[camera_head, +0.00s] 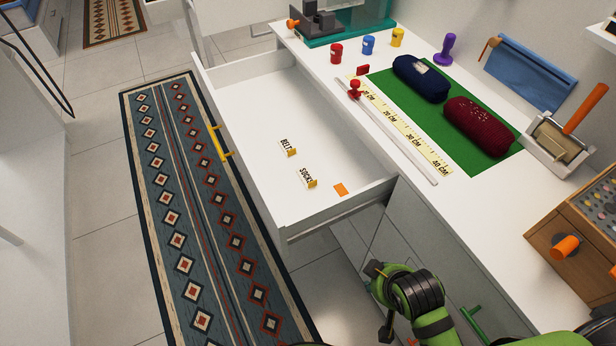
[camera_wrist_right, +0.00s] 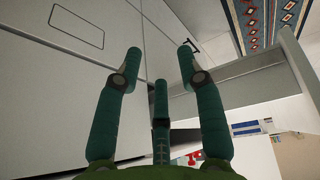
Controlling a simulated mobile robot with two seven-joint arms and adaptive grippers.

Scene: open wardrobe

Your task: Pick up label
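Two small white labels with yellow clips lie inside the open white drawer (camera_head: 262,110) in the head view. One is the BELT label (camera_head: 287,147); the other is the SOCKS label (camera_head: 307,178), nearer the drawer's front right. A small orange tag (camera_head: 340,189) lies close to the drawer's right wall. My right gripper (camera_wrist_right: 160,62) is open and empty in the right wrist view, its green fingers spread. In the head view my right arm is below and to the right of the drawer, apart from the labels. My left gripper is not in view.
The white countertop (camera_head: 370,150) holds a ruler strip (camera_head: 410,132), a metal rod (camera_head: 395,140), a green mat (camera_head: 440,120) and two knitted rolls. A patterned rug (camera_head: 200,200) lies left of the drawer. The drawer's raised walls surround the labels; its floor is mostly clear.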

